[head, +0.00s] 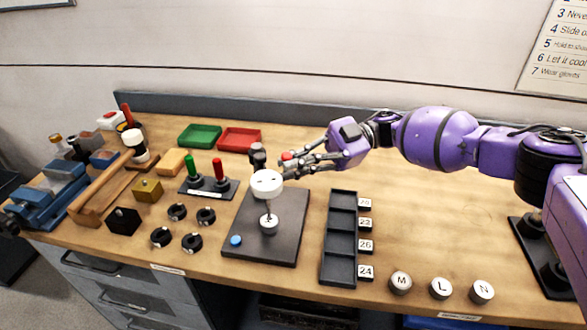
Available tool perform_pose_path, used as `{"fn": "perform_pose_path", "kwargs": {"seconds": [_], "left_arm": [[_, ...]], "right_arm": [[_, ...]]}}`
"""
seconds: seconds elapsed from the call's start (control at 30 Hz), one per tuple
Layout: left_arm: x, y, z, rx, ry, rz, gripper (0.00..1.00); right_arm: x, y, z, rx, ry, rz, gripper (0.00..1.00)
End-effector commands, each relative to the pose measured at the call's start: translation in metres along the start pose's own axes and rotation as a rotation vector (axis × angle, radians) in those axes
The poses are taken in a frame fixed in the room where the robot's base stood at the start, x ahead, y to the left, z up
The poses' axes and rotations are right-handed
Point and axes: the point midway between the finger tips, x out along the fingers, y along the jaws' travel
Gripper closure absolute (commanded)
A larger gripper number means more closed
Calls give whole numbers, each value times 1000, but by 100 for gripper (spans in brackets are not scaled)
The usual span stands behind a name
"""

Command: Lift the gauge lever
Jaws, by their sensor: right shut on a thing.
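The gauge has a white round dial (266,183) on a dark base plate (285,232), with a thin stem reaching down to a small white round piece (268,225). A black post (258,156) stands behind the dial. The red knob of the gauge lever (287,156) shows at the right gripper's fingers. My right gripper (291,166) comes in from the right, just behind and right of the dial, and is shut on the lever. The fingers hide most of the lever, so its tilt cannot be told. My left gripper is not in view.
A dark tray (341,240) with numbered tags lies right of the plate; several lettered round weights (441,288) sit at the front. A blue button (236,240) is on the plate. Red and green levers (208,185), black rings (177,211) and trays (240,139) stand left and behind.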

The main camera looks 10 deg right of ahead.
Motion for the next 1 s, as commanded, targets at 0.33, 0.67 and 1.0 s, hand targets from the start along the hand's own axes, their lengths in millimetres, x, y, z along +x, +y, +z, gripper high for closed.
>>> {"fn": "perform_pose_path", "kwargs": {"seconds": [0.33,0.67,1.0], "left_arm": [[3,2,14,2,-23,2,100],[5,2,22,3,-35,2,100],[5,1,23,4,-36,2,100]], "right_arm": [[-1,7,6,285,58,-1,100],[-2,12,8,439,87,1,100],[-3,16,7,476,95,5,100]]}}
